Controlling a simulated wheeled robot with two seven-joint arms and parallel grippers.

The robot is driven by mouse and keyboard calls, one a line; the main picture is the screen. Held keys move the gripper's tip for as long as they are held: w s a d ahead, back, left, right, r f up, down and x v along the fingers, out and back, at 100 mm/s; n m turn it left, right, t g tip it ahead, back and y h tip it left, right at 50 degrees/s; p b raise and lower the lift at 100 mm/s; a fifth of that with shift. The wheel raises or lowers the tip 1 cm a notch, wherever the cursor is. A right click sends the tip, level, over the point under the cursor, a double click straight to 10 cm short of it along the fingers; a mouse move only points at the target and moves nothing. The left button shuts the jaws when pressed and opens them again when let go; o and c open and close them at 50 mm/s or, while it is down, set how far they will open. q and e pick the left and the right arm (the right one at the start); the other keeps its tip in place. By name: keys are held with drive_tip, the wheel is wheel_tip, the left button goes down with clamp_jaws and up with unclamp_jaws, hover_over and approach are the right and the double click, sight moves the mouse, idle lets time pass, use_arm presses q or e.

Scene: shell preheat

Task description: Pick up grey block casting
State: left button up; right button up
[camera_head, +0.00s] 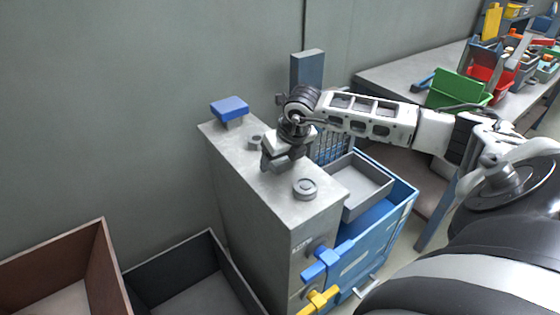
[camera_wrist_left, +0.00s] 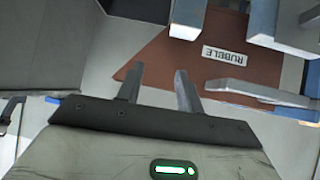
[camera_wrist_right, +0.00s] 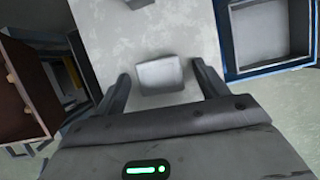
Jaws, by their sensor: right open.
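The grey block casting (camera_wrist_right: 160,75) shows in the right wrist view as a pale, rounded block on the grey cabinet top. My right gripper (camera_wrist_right: 160,82) is open with its fingers apart, one on each side of the block; I see no clear contact. In the head view my right gripper (camera_head: 272,162) points down over the cabinet top (camera_head: 240,165) and largely hides the block. My left gripper (camera_wrist_left: 158,80) shows only in the left wrist view. It is open and empty, away from the block.
A round grey casting (camera_head: 305,188), a smaller round piece (camera_head: 256,143) and a blue-topped fixture (camera_head: 229,108) stand on the cabinet top. A grey tray (camera_head: 345,210) on a blue cart is to the right. Brown (camera_head: 105,260) and dark (camera_head: 215,245) bins stand at lower left.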

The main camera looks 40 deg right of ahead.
drive_tip(key=c, duration=1.1)
drive_tip(key=shift+c, duration=0.2)
drive_tip(key=shift+r, duration=0.2)
